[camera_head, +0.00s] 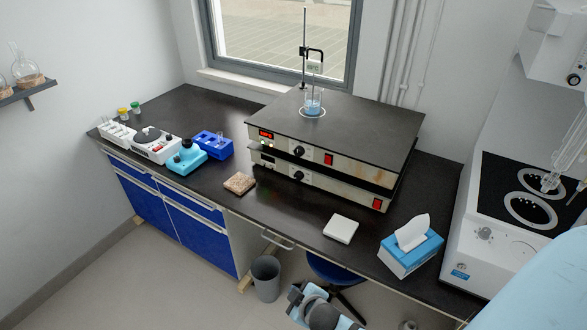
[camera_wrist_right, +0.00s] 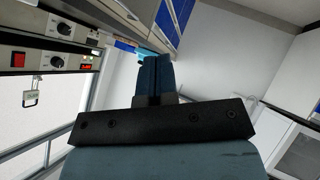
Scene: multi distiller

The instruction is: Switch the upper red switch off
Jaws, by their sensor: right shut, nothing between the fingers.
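The stacked two-unit device (camera_head: 340,130) stands on the black bench. The upper red switch (camera_head: 328,159) is on the front of the upper unit, right of its black knob (camera_head: 298,151). The lit red display (camera_head: 265,134) is at that unit's left. A second red switch (camera_head: 377,204) is on the lower unit. In the right wrist view, which appears upside down, the upper red switch (camera_wrist_right: 17,60) is at the far left. My right gripper (camera_wrist_right: 157,58) is shut and empty, apart from the switches. Its wrist shows at the bottom of the head view. My left gripper is not visible.
A beaker (camera_head: 313,103) of blue liquid and a stand are on the device's top. A brown block (camera_head: 240,184), a white block (camera_head: 341,229) and a tissue box (camera_head: 411,250) lie along the front of the bench. A stool (camera_head: 335,269) and a bin (camera_head: 266,279) stand below.

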